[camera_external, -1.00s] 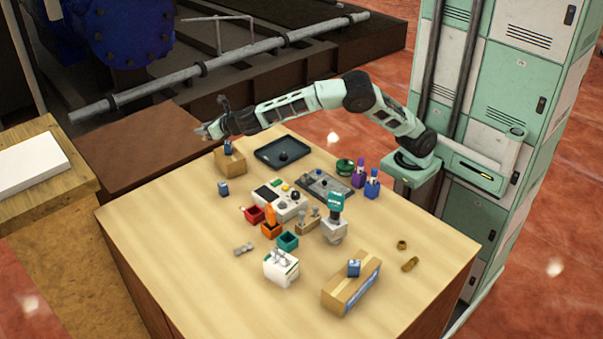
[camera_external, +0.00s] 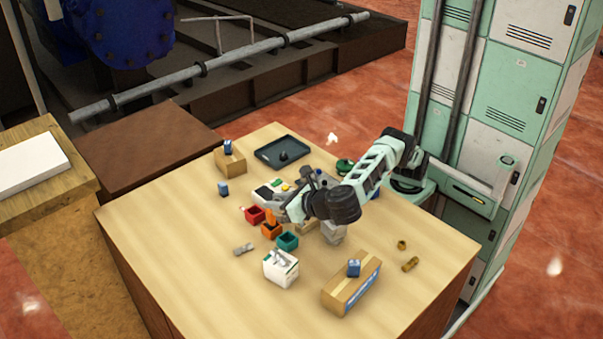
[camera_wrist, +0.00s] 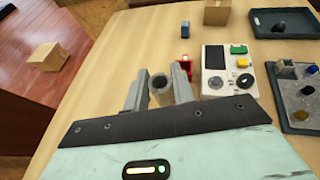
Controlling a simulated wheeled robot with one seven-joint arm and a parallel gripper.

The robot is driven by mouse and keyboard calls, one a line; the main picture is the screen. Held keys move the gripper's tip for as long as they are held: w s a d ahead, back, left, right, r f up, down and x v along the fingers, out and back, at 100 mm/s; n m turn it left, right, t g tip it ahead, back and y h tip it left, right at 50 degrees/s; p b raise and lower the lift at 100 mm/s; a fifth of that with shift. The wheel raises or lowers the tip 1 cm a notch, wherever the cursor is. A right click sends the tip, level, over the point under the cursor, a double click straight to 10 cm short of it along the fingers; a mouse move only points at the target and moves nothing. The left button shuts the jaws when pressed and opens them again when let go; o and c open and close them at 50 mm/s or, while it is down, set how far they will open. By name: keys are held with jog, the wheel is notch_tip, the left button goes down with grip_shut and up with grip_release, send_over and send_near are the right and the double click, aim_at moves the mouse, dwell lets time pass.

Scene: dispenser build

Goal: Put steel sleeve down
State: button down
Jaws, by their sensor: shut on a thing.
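The steel sleeve (camera_wrist: 160,88) is a grey hollow cylinder with its dark open end showing in the wrist view. My gripper (camera_wrist: 160,84) is shut on it, with one finger on each side. In the external view my gripper (camera_external: 284,211) is over the middle of the table, close to the red and orange bins. My wrist hides most of the fingers there, and the sleeve cannot be made out. Whether the sleeve touches the wooden tabletop (camera_external: 190,250) cannot be told.
A red bin (camera_external: 255,215), an orange bin (camera_external: 271,230) and a teal bin (camera_external: 288,241) stand close by. A white control box (camera_wrist: 214,83) is right of the sleeve, beside a grey parts tray (camera_wrist: 283,113). A dark tray (camera_external: 273,160) lies behind. The tabletop's left front is clear.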

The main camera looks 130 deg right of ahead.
aim_at(288, 232)
jog(key=f, duration=0.3)
jog(key=a+f+b, duration=0.1)
jog(key=f, duration=0.3)
jog(key=s+a+f+b, duration=0.1)
jog(key=f, duration=0.2)
jog(key=shift+a+f, duration=0.15)
jog(key=shift+a, duration=0.1)
jog(key=shift+b, duration=0.3)
